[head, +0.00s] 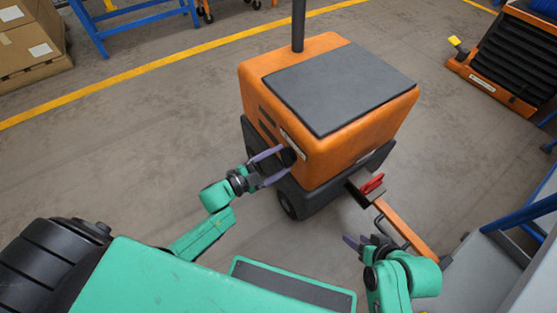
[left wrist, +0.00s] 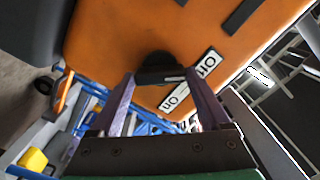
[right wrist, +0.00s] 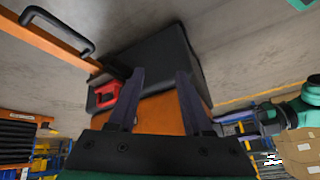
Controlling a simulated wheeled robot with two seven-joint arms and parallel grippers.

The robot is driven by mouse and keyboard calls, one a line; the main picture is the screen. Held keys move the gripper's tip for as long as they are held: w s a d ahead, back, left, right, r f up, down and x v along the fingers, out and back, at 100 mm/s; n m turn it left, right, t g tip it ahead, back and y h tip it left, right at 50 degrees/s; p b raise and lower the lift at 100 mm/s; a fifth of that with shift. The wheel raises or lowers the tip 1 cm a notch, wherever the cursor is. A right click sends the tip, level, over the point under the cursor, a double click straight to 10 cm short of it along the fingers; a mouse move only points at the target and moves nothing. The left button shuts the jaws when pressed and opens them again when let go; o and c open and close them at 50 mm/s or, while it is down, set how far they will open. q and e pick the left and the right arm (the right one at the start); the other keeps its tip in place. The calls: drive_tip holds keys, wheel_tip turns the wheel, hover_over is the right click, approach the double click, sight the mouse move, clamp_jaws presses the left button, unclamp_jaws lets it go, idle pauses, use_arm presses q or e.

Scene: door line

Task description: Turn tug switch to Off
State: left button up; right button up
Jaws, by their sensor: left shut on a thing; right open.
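The tug (head: 330,130) is an orange body with a dark grey top. Its switch is a round black knob (left wrist: 158,66) on the orange side face. In the left wrist view, a white "Off" label (left wrist: 208,62) sits to the knob's right and an "On" label (left wrist: 175,98) below it. My left gripper (head: 286,160) is shut on the knob, one finger on each side. A pale mark shows on the knob's lower edge; I cannot tell which label it points to. My right gripper (head: 362,240) is open and empty, in front of the tug's hitch end.
A red part (head: 371,184) sits on the tug's hitch, where an orange bar (head: 408,232) runs toward the lower right. Grey steps with blue rails stand at the right. The floor left of the tug is clear up to a yellow line (head: 150,67).

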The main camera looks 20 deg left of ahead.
use_arm(q)
drive_tip(key=o, duration=1.2)
drive_tip(key=p+v, duration=0.2)
drive_tip(key=v, duration=1.2)
drive_tip(key=shift+s+a, duration=0.15)
drive_tip(key=shift+s, duration=0.15)
use_arm(e)
drive_tip(key=s+d+r+g+h, duration=0.2)
drive_tip(key=s+d+r+g, duration=0.1)
drive_tip(key=s+d+r, duration=0.1)
drive_tip(key=shift+d+r+m, duration=0.3)
drive_tip(key=shift+d, duration=0.6)
